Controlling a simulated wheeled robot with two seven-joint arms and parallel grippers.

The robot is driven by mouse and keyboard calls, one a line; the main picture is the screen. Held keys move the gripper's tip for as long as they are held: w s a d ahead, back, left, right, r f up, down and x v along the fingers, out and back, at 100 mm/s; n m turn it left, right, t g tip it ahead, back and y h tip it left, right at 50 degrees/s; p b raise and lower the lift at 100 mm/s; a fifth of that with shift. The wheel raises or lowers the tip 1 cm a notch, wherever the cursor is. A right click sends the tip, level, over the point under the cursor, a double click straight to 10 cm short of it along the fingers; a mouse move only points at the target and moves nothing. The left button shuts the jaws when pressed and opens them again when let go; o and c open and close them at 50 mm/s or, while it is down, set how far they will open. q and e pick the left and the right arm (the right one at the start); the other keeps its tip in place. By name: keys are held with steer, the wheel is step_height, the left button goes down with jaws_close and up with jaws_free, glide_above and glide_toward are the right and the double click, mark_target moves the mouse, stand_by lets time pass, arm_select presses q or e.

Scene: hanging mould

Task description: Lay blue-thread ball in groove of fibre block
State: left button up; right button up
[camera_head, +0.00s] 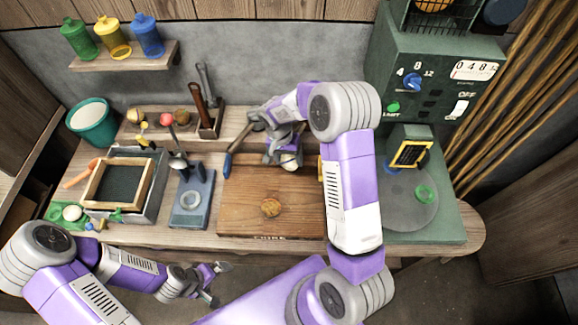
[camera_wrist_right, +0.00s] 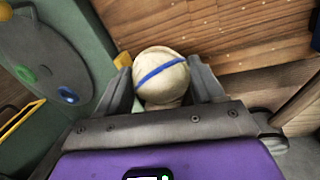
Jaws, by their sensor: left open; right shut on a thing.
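A cream ball with a blue thread around it (camera_wrist_right: 160,80) sits between the two fingers of my right gripper (camera_wrist_right: 163,90), which is shut on it. In the head view my right gripper (camera_head: 286,158) is over the back right of the wooden board (camera_head: 245,190); the ball (camera_head: 291,164) shows just below it, partly hidden. I cannot tell how high it is held. My left gripper (camera_head: 216,284) is open and empty, in front of the table's front edge. I cannot make out for certain which thing is the fibre block, and no groove is clear.
A green machine (camera_head: 435,215) with a yellow-edged dark piece (camera_head: 410,154) is on the right. Tools stand behind.

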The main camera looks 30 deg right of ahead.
step_height(320, 180, down, 8)
steer(key=shift+f+b, duration=0.2)
steer(key=shift+b, duration=0.25)
steer(key=shift+w+f, duration=0.15)
steer(key=shift+f, duration=0.05)
steer(key=w+d, duration=0.2)
steer(key=w, duration=0.1)
steer(key=shift+r, duration=0.1)
steer(key=shift+f, duration=0.6)
steer(key=shift+f+b, duration=0.25)
steer(key=shift+b, duration=0.05)
steer(key=o, duration=1.1)
